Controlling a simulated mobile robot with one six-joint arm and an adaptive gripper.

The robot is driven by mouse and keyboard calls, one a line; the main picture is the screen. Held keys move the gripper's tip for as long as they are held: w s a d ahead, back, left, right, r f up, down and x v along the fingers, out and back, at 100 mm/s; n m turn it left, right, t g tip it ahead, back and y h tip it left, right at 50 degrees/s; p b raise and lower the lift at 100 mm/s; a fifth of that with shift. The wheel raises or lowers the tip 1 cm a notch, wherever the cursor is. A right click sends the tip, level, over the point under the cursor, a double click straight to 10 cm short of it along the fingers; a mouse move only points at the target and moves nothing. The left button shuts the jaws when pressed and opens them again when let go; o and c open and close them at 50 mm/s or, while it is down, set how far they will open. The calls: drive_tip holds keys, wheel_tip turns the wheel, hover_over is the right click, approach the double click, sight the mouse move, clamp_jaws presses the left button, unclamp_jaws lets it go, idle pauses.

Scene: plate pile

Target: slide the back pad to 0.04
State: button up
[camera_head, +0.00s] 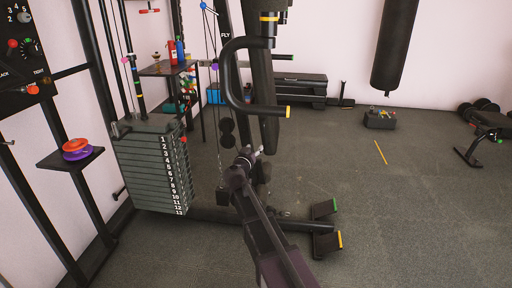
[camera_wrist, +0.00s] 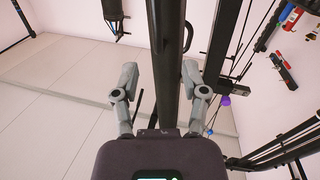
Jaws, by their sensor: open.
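A long dark upright piece with a rounded lower end (camera_head: 268,130), which looks like the back pad, stands at the middle of the weight machine in the head view. A bent black handle with a yellow end (camera_head: 233,80) is in front of it. My gripper (camera_head: 250,158) is just left of its lower end. In the wrist view my gripper (camera_wrist: 160,78) is open, with its two grey fingers apart. A black upright (camera_wrist: 166,50) appears between the fingers; I cannot tell how far beyond them it is. No scale or mark for the pad's position can be read.
A numbered weight stack (camera_head: 150,165) stands left of my arm. A small shelf (camera_head: 70,157) holds red and purple discs. Foot plates (camera_head: 325,210) are low on the right. A punching bag (camera_head: 394,45) hangs at the back. The floor at right is mostly clear.

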sight(265, 136)
drive_tip(key=shift+s, duration=0.1)
idle(0.3)
drive_tip(key=shift+s+a+f+b, duration=0.1)
drive_tip(key=shift+s+f+b, duration=0.25)
drive_tip(key=shift+s, duration=0.4)
drive_tip(key=shift+w, duration=0.15)
drive_tip(key=x, duration=1.3)
drive_tip(key=shift+w, duration=0.25)
drive_tip(key=shift+c, duration=0.2)
clamp_jaws()
